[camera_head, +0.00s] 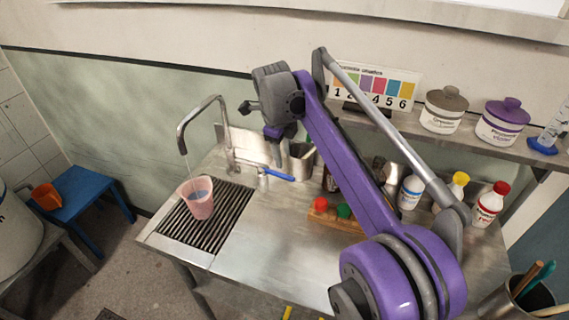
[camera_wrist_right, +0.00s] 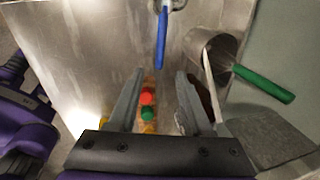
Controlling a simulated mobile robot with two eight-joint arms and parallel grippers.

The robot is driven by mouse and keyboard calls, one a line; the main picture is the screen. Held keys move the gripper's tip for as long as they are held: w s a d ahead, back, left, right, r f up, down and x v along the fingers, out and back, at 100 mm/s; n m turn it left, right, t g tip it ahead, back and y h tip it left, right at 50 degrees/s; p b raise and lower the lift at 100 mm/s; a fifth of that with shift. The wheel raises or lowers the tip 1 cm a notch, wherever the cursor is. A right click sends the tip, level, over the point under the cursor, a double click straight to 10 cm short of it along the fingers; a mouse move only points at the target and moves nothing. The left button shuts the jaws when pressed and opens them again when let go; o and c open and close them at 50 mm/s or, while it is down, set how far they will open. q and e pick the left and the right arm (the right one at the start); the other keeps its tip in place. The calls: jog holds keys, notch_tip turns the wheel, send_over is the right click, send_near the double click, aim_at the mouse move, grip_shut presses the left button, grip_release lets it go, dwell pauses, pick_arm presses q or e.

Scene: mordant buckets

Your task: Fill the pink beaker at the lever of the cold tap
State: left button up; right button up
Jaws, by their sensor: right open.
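The pink beaker (camera_head: 201,207) stands upright on the ribbed drain grate (camera_head: 232,213), under the spout of the tap (camera_head: 182,134). A thin stream runs from the spout into the beaker, and some bluish liquid shows inside. The cold tap's blue lever (camera_head: 278,174) points right from the tap's base; it also shows in the right wrist view (camera_wrist_right: 162,40), ahead of the fingertips. My right gripper (camera_head: 259,120) is above and behind the lever in the head picture, apart from it. In the wrist view the right gripper (camera_wrist_right: 160,72) is open and empty. My left gripper is out of view.
A wooden rack (camera_head: 335,215) with red and green caps stands right of the lever. Bottles (camera_head: 410,192) stand behind my right arm. A metal pot with a green-handled tool (camera_wrist_right: 265,84) is near the lever. A blue stool (camera_head: 85,196) holds an orange cup (camera_head: 47,196).

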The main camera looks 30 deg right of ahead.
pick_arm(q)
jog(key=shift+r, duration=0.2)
pick_arm(e)
jog(key=r, duration=0.2)
jog(key=shift+s+a+r, duration=0.15)
jog(key=shift+a+r, duration=0.05)
jog(key=shift+r, duration=0.1)
dwell(0.4)
